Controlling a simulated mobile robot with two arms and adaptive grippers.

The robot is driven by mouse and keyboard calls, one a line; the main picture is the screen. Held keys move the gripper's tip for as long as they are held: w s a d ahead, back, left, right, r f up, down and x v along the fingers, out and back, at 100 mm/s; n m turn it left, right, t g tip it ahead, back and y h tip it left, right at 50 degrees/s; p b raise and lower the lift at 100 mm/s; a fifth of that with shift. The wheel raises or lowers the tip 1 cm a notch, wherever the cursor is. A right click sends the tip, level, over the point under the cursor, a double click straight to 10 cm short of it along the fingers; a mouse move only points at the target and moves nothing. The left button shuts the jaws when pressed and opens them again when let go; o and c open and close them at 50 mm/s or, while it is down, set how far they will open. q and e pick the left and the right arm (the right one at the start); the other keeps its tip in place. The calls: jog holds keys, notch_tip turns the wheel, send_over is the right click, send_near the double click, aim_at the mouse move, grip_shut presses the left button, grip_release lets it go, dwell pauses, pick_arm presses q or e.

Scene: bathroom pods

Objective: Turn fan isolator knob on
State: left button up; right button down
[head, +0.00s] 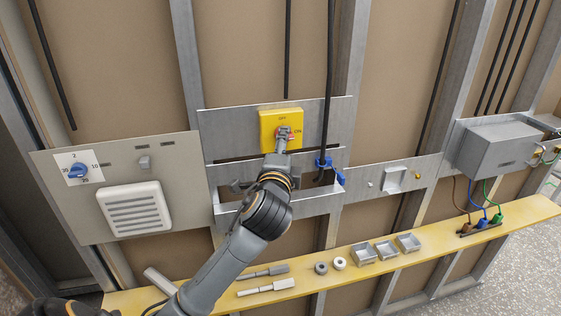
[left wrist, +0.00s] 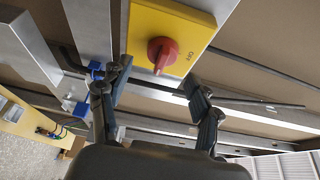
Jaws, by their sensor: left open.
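The fan isolator is a yellow square plate (head: 267,115) on a grey metal panel, with a red knob (head: 284,133) in its middle. In the left wrist view, the red knob (left wrist: 162,55) lies between the lines of the two spread fingers (left wrist: 158,80). The fingers are open, one on each side, and do not appear to touch it. My right gripper is not in view.
Left of the isolator, a panel carries a blue dial (head: 78,171) and a white vent (head: 135,209). A black cable with blue clips (head: 324,163) hangs close at the right. A yellow shelf (head: 330,285) below holds loose parts. A grey box (head: 497,148) is far right.

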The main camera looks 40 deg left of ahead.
pick_arm(q)
jog(key=v, duration=0.8)
